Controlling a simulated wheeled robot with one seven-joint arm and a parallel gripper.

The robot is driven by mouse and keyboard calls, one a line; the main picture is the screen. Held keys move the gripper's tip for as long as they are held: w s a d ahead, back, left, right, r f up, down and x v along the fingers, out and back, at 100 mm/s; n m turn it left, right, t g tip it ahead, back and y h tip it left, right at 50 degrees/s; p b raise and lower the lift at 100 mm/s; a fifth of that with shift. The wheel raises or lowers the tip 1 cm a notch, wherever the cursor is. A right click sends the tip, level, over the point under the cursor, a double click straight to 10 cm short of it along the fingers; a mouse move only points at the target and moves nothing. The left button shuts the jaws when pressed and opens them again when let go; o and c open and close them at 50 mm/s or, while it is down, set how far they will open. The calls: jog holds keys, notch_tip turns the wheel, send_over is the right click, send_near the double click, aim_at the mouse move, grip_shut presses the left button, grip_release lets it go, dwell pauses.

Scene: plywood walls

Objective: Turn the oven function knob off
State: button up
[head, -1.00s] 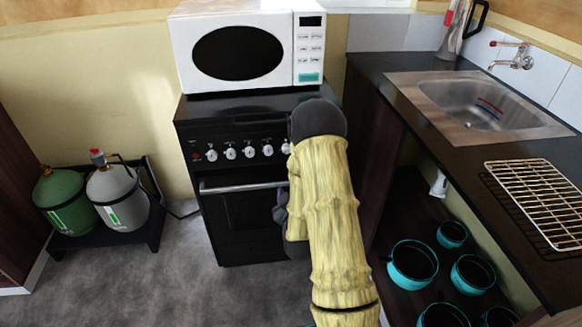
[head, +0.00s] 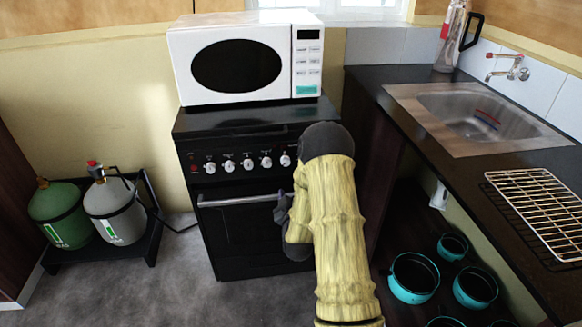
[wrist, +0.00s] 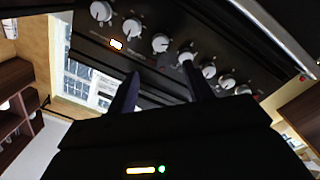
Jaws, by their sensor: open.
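The black oven (head: 240,235) stands against the wall with a row of white knobs (head: 247,164) on its front panel. I cannot tell from markings which is the function knob. In the wrist view the knobs run diagonally, with one knob (wrist: 186,57) close to the right fingertip; contact is unclear. My gripper (wrist: 160,72) is open and empty, its two dark fingers pointing at the panel. In the head view my gripper (head: 283,207) is in front of the oven, below the right end of the knob row, partly hidden by my yellow arm.
A white microwave (head: 245,60) sits on the oven. The oven handle (head: 235,200) crosses below the knobs. The counter with the sink (head: 470,112) is at the right, with teal pots (head: 414,278) below. Gas bottles (head: 115,212) stand at left; the floor between is clear.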

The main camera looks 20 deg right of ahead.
aim_at(286, 164)
jog(key=x, duration=1.1)
jog(key=shift+w+d, duration=0.15)
jog(key=shift+w, duration=0.15)
